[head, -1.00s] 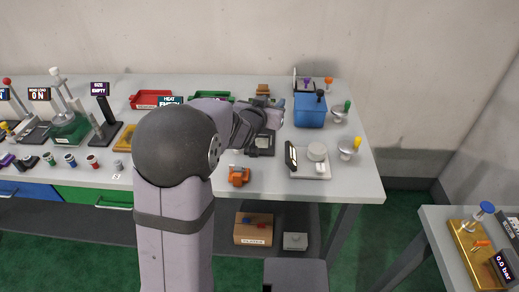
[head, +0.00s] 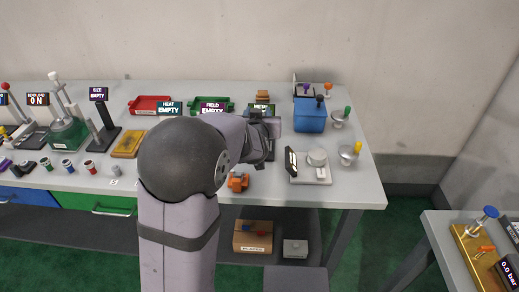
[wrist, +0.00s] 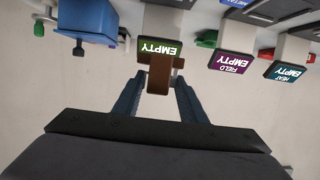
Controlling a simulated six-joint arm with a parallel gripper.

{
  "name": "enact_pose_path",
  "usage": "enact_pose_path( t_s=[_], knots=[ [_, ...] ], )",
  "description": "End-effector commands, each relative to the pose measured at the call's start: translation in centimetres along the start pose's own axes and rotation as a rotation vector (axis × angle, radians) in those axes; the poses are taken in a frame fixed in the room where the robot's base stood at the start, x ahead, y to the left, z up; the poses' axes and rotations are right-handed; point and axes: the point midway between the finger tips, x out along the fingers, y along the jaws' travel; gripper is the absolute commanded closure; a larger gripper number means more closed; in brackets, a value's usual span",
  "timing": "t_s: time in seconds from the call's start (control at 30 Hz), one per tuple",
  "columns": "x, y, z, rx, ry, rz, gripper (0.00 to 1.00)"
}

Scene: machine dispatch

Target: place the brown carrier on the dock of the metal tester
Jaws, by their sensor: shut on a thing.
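In the wrist view, which is upside down, my gripper (wrist: 160,80) is shut on the brown carrier (wrist: 160,72), a brown block with a crossbar between the two blue-grey fingers. I cannot tell whether the carrier touches the dock.
The field sign (head: 213,108) and heat sign (head: 169,108) stand to the left, both reading EMPTY. A blue box (head: 310,116) stands to the right. A pale device with a round plate (head: 311,172) and an orange object (head: 238,181) lie nearer the front edge.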

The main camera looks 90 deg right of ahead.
Motion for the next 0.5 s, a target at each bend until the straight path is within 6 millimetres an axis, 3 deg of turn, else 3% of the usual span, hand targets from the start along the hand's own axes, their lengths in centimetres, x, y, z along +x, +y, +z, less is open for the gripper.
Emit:
enact_pose_path(
  t_s=[0.23, 0.5],
  knots=[
    [0.2, 0.0, 0.5, 0.002, 0.000, 0.005, 0.92],
    [1.3, 0.0, 4.2, 0.003, -0.002, 0.006, 0.92]
  ],
)
